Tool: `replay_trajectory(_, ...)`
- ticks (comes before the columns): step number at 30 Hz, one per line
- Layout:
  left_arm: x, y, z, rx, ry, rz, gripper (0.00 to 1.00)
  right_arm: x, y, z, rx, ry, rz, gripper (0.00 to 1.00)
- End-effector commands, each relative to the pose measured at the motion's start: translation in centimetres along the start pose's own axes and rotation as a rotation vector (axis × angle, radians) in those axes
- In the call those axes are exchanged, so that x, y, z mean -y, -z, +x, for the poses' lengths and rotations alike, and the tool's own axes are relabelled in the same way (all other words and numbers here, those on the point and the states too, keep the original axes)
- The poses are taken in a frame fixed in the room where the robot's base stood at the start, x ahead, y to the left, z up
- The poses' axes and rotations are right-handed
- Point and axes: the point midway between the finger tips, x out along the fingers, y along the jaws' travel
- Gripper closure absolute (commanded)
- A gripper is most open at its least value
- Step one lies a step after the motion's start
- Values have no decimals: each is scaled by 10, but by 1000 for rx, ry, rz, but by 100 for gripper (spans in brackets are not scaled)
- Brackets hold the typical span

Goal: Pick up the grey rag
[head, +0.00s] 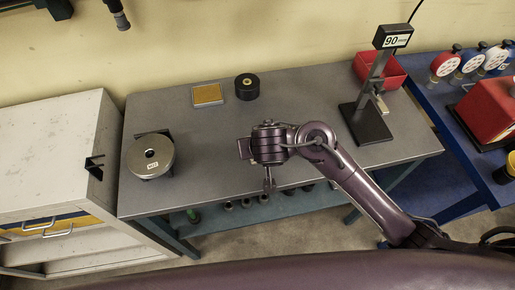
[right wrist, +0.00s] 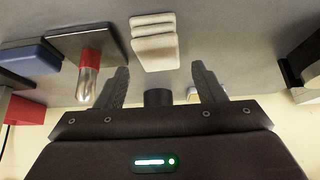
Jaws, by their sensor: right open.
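The grey rag (right wrist: 155,42) shows in the right wrist view as a pale, folded, layered pad on the grey bench top. It lies beyond and between the fingers of my right gripper (right wrist: 160,68). The gripper is open, with nothing between its fingers, and looks apart from the rag. In the head view my right gripper (head: 268,180) hangs over the front middle of the bench. I cannot make out the rag in that view; my arm seems to cover it. My left gripper is in neither view.
On the grey bench (head: 215,170) stand a metal disc (head: 150,156), a yellow-topped tile (head: 207,94), a black cylinder (head: 247,87) and a stand with a "90" display (head: 392,39). A red bin (head: 385,70) is at the back right. Bare bench lies left of my arm.

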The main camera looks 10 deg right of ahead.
Motion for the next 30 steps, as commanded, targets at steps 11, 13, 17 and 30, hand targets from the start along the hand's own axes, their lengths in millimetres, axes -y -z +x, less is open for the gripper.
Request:
replay_trajectory(11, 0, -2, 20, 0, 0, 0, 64, -5, -3, 52, -1, -4, 0, 37)
replay_trajectory(13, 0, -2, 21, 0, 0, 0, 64, -5, -2, 58, -1, -2, -1, 37)
replay_trajectory(17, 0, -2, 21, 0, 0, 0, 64, -4, -2, 61, 0, -2, 1, 37)
replay_trajectory(30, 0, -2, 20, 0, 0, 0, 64, -4, -2, 60, 0, -1, 1, 72)
